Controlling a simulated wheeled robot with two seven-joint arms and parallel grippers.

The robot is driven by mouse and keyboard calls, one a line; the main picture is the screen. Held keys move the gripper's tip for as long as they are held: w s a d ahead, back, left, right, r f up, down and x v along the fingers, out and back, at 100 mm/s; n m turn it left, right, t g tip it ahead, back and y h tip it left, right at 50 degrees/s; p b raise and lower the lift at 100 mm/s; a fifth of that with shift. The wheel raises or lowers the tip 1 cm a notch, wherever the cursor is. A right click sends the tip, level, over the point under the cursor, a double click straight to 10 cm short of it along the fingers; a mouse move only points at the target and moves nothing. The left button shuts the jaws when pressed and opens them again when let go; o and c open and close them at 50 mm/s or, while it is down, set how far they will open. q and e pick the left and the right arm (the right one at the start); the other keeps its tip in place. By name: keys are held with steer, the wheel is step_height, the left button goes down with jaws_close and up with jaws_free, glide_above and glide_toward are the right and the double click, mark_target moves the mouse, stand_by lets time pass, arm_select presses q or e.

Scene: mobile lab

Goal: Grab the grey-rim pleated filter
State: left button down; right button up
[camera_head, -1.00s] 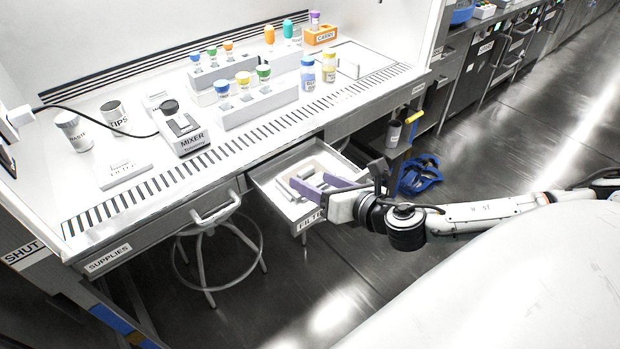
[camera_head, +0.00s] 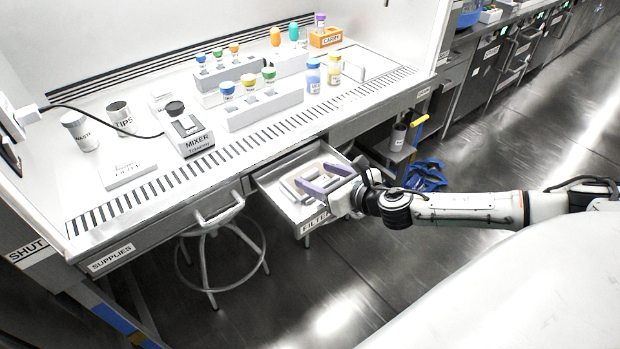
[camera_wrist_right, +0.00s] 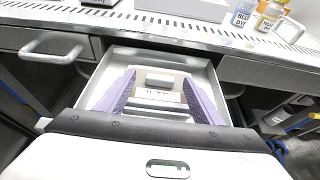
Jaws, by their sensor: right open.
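An open drawer labelled FILTER (camera_head: 268,183) holds the filters. A squarish grey-edged piece (camera_head: 290,189) lies in it by the gripper; in the wrist view grey bars (camera_wrist_right: 158,79) and a light panel show between the fingers, but I cannot tell for sure which is the grey-rim pleated filter. My right gripper (camera_head: 324,180) reaches over the drawer from the right, its two purple fingers open and apart. In the wrist view the gripper (camera_wrist_right: 161,92) spans the middle of the drawer, with nothing visibly clamped. The gripper body hides the drawer's near part. My left gripper is not in view.
The bench (camera_head: 150,205) stands above and behind the drawer, with its striped front edge close by. A mixer (camera_head: 190,132), bottles and racks stand on it. A stool (camera_head: 210,250) is left of the drawer. A side shelf (camera_head: 385,150) is to the right.

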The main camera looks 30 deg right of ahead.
steer(key=shift+x, duration=0.9)
steer(key=shift+c, duration=0.4)
steer(key=c, duration=1.1)
steer(key=shift+r, duration=0.15)
